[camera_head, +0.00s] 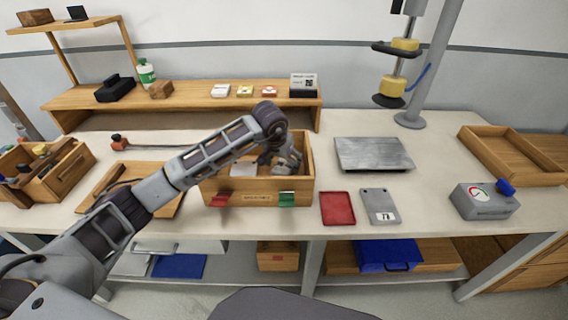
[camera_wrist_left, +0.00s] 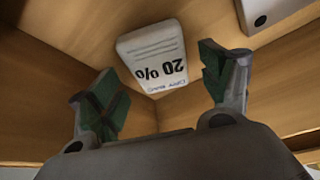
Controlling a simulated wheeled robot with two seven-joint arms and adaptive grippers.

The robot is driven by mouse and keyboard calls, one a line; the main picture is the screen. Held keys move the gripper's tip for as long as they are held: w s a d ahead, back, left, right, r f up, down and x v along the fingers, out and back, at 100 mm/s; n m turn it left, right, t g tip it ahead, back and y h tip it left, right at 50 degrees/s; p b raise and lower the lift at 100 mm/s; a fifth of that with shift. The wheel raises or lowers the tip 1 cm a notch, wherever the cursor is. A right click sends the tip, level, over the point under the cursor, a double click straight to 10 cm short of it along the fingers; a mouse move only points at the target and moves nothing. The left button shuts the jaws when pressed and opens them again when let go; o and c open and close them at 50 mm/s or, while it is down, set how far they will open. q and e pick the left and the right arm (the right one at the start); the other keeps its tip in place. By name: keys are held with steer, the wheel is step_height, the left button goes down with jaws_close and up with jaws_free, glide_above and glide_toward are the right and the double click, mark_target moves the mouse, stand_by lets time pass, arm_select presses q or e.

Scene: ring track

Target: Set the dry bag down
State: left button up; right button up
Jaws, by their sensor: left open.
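The dry bag (camera_wrist_left: 152,58) is a small white packet with "20 %" printed on it. In the left wrist view it lies by a corner inside a wooden box, between and beyond my fingertips. My left gripper (camera_wrist_left: 152,80) is open, with green pads apart and no visible contact with the bag. In the head view the left gripper (camera_head: 283,160) reaches down into the wooden box (camera_head: 303,184), which has red and green tabs in front. A pale flat item (camera_head: 243,169) lies left of the gripper there; I cannot tell if it is the bag. My right gripper is out of view.
A red tray (camera_head: 338,208) and a grey plate with a label (camera_head: 380,206) lie right of the box. A metal plate (camera_head: 373,154), a gauge box (camera_head: 484,201) and an empty wooden tray (camera_head: 515,156) are farther right. A shelf (camera_head: 190,99) runs behind.

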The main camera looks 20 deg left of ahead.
arm_select(q)
steer(key=v, duration=1)
steer(key=shift+r, duration=0.3)
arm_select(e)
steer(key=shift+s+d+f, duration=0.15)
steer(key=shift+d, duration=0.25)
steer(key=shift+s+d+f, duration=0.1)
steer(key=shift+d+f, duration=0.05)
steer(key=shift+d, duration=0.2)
arm_select(q)
steer(key=shift+s, duration=0.15)
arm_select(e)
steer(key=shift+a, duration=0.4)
